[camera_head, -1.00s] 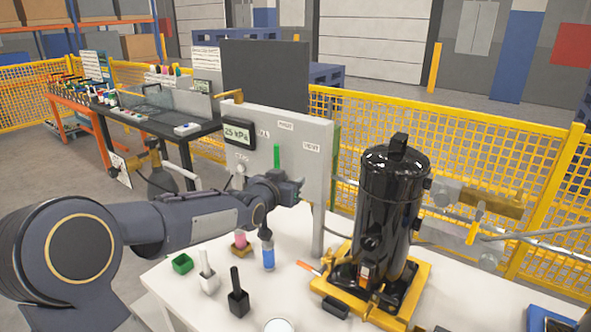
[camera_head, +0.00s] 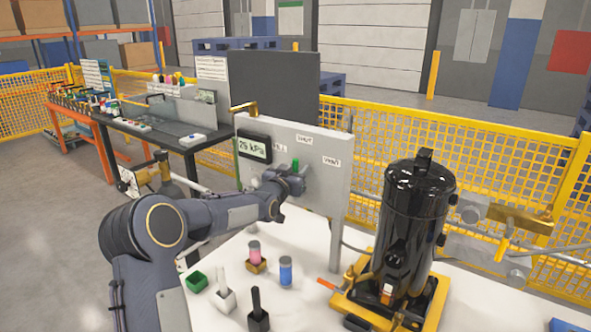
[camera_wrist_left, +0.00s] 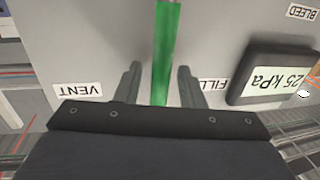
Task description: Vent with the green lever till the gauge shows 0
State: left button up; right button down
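The green lever (camera_head: 295,164) stands upright on the grey panel (camera_head: 325,187), below the SHUT label (camera_head: 304,138), with FILL and VENT labels to either side. In the left wrist view the lever (camera_wrist_left: 165,45) runs down between the two fingers of my left gripper (camera_wrist_left: 159,67). The fingers are open, one each side, with gaps to the lever. In the head view my left gripper (camera_head: 291,181) is at the lever and hides its lower part. The gauge (camera_wrist_left: 268,77) reads 25 kPa, upside down in the wrist view. My right gripper is not in view.
A white table (camera_head: 318,277) holds a black compressor (camera_head: 412,220) on a yellow base, right of the panel. Yellow fencing (camera_head: 500,190) runs behind.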

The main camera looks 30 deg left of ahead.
pick_arm(q)
jog(key=shift+c, duration=0.5)
grip_shut()
